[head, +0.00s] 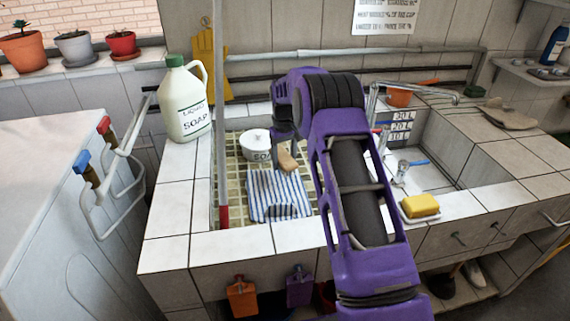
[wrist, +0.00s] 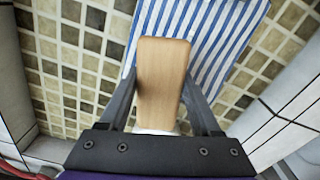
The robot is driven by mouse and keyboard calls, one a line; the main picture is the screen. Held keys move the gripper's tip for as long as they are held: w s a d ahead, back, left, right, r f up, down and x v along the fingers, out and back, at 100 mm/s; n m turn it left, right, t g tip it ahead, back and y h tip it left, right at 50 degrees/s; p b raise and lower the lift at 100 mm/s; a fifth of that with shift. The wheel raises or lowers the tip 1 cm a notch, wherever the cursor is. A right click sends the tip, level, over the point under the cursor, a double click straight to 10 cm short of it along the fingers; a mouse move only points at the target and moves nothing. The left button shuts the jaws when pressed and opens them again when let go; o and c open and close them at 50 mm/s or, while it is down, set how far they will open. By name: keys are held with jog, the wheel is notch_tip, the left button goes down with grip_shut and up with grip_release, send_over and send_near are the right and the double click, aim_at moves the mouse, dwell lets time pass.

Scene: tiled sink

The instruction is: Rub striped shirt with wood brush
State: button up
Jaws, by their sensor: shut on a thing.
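The striped shirt (head: 278,196) is blue and white and lies flat on the tiled floor of the left basin. It also shows in the wrist view (wrist: 215,35), partly behind the brush. The wood brush (head: 287,161) is in my gripper (head: 286,150), over the shirt's upper edge. In the wrist view the brush (wrist: 162,80) shows its plain wooden back between the two fingers of my gripper (wrist: 163,95). Its bristles are mostly hidden, with a little white at the near end. I cannot tell whether the brush touches the shirt.
A white soap tub (head: 256,146) stands in the basin behind the shirt. A liquid soap jug (head: 185,100) stands on the left ledge. A red-and-white pole (head: 223,190) rises at the basin's left. A yellow sponge (head: 420,206) lies on the front ledge. The right basin (head: 425,165) is beside my arm.

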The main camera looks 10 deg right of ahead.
jog(key=shift+r+p, duration=1.25)
jog(key=shift+r, duration=1.2)
